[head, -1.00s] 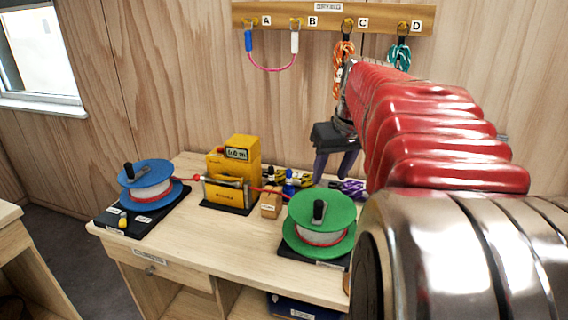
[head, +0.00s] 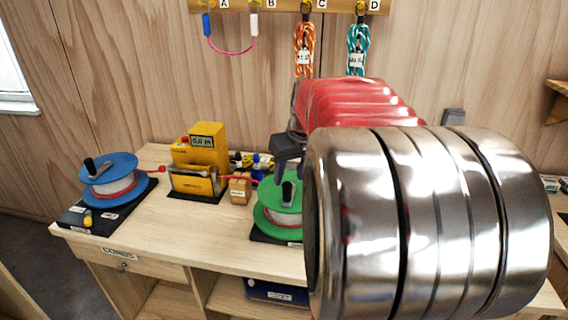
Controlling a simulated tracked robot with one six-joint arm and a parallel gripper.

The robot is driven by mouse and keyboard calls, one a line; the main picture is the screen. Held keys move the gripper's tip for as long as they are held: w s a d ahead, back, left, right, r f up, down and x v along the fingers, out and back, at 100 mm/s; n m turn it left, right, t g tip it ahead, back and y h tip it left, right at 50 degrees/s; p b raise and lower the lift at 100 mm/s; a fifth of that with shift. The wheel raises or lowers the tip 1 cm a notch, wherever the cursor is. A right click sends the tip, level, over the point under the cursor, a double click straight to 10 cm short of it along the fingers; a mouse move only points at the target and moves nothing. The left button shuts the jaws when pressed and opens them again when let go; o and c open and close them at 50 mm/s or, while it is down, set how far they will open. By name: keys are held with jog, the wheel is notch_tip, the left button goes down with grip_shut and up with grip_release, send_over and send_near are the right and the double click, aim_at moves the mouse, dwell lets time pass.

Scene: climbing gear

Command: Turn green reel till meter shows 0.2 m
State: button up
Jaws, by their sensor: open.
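The green reel (head: 268,221) stands on a dark base on the bench, with a black crank knob (head: 287,189) on top and red cord on its drum. My arm hides its right side. The yellow meter (head: 210,160) stands left of it; its display (head: 202,141) appears to read 0.0 m. The blue reel (head: 107,172) is at the far left of the bench. A red cord (head: 226,177) passes by the meter between the reels. My gripper (head: 284,170) is open, just above and behind the green reel's knob; whether it touches the knob cannot be told.
A small cardboard box (head: 240,190) stands between meter and green reel, with coiled cords behind. A wall rack (head: 276,5) holds a pink sling (head: 232,52), an orange rope (head: 304,48) and a teal rope (head: 357,50). The bench front between the reels is clear.

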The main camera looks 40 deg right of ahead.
aim_at(287, 183)
jog(key=shift+x, duration=2.7)
jog(key=shift+c, duration=0.5)
grip_shut()
jog(key=shift+w, duration=0.1)
